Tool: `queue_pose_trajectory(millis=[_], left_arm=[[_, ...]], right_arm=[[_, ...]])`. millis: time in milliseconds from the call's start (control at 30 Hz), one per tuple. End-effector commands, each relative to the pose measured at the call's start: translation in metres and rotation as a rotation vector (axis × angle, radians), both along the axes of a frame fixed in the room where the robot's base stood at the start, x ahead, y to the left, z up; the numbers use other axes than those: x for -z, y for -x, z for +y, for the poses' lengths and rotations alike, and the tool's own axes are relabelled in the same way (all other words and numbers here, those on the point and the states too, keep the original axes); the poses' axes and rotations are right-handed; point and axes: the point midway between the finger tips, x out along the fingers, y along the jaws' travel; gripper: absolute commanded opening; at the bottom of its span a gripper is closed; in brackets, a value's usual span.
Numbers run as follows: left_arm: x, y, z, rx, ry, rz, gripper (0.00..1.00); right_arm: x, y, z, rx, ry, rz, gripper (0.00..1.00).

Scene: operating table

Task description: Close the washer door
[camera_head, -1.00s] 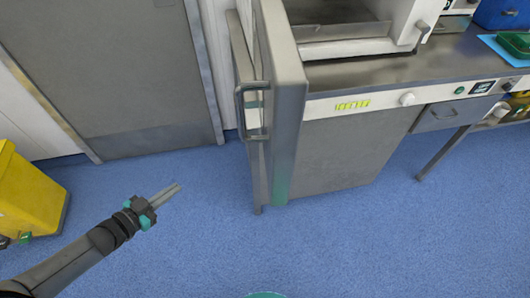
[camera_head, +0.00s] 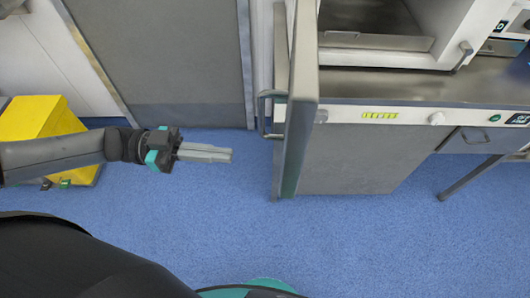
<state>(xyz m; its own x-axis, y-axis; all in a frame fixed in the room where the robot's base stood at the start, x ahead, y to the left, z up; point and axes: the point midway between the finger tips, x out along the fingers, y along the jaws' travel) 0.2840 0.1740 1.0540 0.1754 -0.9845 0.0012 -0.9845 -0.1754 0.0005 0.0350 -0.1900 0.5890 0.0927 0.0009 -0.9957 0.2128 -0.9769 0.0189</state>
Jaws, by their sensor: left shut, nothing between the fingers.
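The washer door (camera_head: 302,90) is a tall grey panel seen nearly edge-on in the head view. It stands open, sticking out toward me at the left end of the counter unit. Its bar handle (camera_head: 264,115) is on its left side. Right of the door is a grey-fronted unit (camera_head: 350,150) with a control strip and a green display. My left gripper (camera_head: 231,155) is shut and empty. It points right, left of the door and its handle, with a gap of blue floor showing between them in the picture. My right gripper is not in view.
A yellow bin (camera_head: 42,118) stands at the left, partly behind my left arm. A grey room door (camera_head: 165,60) is in the back wall. A metal counter (camera_head: 420,88) carries a white machine with an open chamber. The blue floor (camera_head: 400,245) in front is clear.

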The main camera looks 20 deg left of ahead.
Motion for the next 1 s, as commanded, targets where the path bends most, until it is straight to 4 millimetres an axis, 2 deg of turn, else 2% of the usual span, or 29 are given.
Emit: queue_pose_trajectory(millis=[33, 200, 400, 600, 1000], left_arm=[[-0.003, -0.002, -0.013, 0.002, 0.007, -0.001, 0.0], [-0.003, -0.009, -0.048, 0.001, 0.005, -0.003, 0.0], [-0.001, -0.014, -0.076, -0.001, 0.002, -0.001, 0.0], [0.0, -0.016, -0.086, -0.001, -0.001, 0.0, 0.0], [0.0, -0.016, -0.088, -0.004, -0.001, 0.0, 0.0]], right_arm=[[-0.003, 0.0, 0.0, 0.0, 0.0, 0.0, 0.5], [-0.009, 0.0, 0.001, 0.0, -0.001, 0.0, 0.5], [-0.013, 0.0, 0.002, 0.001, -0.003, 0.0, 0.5], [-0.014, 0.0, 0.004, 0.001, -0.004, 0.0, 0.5], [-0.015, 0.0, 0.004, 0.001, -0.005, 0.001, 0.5]])
